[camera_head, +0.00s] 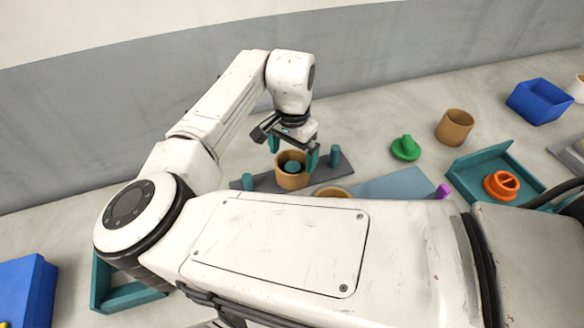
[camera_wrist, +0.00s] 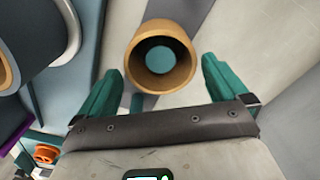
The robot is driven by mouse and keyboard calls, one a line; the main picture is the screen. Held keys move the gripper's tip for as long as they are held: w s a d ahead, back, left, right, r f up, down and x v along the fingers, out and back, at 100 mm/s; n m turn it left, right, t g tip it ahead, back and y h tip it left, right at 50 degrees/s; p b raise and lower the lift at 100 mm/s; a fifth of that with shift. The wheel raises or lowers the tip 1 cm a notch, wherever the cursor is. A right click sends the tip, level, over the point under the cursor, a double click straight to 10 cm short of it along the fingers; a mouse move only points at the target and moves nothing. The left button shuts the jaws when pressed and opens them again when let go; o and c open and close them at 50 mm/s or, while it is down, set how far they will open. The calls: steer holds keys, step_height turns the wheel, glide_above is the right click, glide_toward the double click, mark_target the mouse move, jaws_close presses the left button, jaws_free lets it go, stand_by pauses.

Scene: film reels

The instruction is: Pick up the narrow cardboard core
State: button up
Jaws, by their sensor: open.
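A tan cardboard core (camera_head: 291,181) stands upright around a teal peg on a dark grey peg board (camera_head: 341,172). In the wrist view the same core (camera_wrist: 134,62) shows from above, with the peg inside its opening. My gripper (camera_head: 293,154) is open just above it, its teal fingers at either side of the core; I cannot tell whether they touch it. In the wrist view the gripper (camera_wrist: 160,72) has the core between and slightly beyond its fingertips. Another tan core (camera_head: 332,191) is mostly hidden behind my arm. A third, wider-looking core (camera_head: 454,127) stands on the table at right.
Bare pegs (camera_head: 248,181) (camera_head: 335,155) rise from the board near my gripper. A blue-grey mat (camera_head: 400,184), a purple piece (camera_head: 443,191) and a green piece (camera_head: 405,148) lie to the right. Beyond are a teal tray (camera_head: 470,160), an orange piece (camera_head: 501,186) and a blue bin (camera_head: 540,101).

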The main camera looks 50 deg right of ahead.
mark_target(292, 168)
steer(key=shift+a+f+p, duration=0.15)
steer(key=shift+f+p, duration=0.3)
steer(key=shift+f, duration=2.4)
steer(key=c, duration=0.6)
steer(key=shift+r, duration=0.1)
steer(key=shift+c, duration=0.2)
